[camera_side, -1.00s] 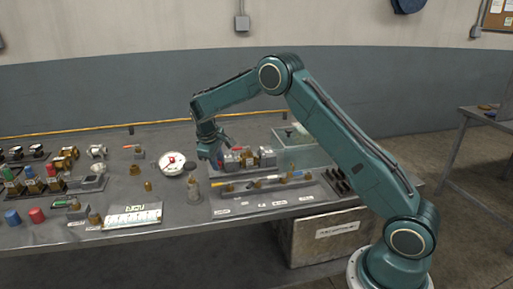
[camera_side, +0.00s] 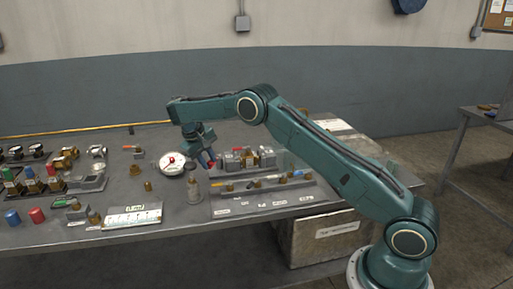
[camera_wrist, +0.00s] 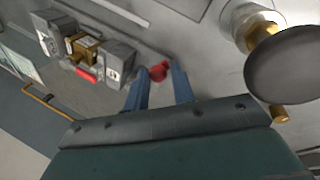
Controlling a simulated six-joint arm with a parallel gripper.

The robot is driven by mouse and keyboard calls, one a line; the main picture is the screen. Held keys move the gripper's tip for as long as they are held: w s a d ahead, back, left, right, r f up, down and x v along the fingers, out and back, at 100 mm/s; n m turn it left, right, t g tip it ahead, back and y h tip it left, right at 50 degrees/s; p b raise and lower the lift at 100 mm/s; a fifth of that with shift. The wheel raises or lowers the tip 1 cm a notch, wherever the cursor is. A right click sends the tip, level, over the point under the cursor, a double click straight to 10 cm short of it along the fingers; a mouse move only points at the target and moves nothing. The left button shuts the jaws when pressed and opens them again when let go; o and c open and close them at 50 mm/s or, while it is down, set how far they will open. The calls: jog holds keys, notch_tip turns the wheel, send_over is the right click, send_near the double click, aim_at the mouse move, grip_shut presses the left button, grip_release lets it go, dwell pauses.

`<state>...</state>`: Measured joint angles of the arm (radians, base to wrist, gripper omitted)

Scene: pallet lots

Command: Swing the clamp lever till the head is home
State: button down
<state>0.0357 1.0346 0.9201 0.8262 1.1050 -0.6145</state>
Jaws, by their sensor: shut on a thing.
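The clamp (camera_side: 250,158) is a row of grey blocks with a brass piece in the middle, on the bench. It also shows at upper left in the wrist view (camera_wrist: 116,57), with a red bar (camera_wrist: 86,74) on its near side. My gripper (camera_side: 210,163) is left of the clamp, tilted down to the right. In the wrist view its blue fingers (camera_wrist: 159,80) are shut on a red knob (camera_wrist: 158,72), which looks like the end of the clamp lever. The rest of the lever, and how it joins the clamp, cannot be made out.
A round white gauge (camera_side: 172,163) stands just left of my gripper. A brass-and-glass post with a dark round top (camera_wrist: 295,65) is close on the right in the wrist view. A labelled tray (camera_side: 232,208) lies in front of the clamp. Several small fittings fill the bench's left side.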

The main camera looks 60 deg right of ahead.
jog(key=shift+w+d+r+m, duration=0.2)
jog(key=shift+d+r+m, duration=0.05)
jog(key=shift+d+m, duration=0.05)
jog(key=c, duration=1.3)
grip_release()
jog(key=shift+a+f, duration=0.1)
jog(key=shift+s+n, duration=0.3)
jog(key=shift+n, duration=0.1)
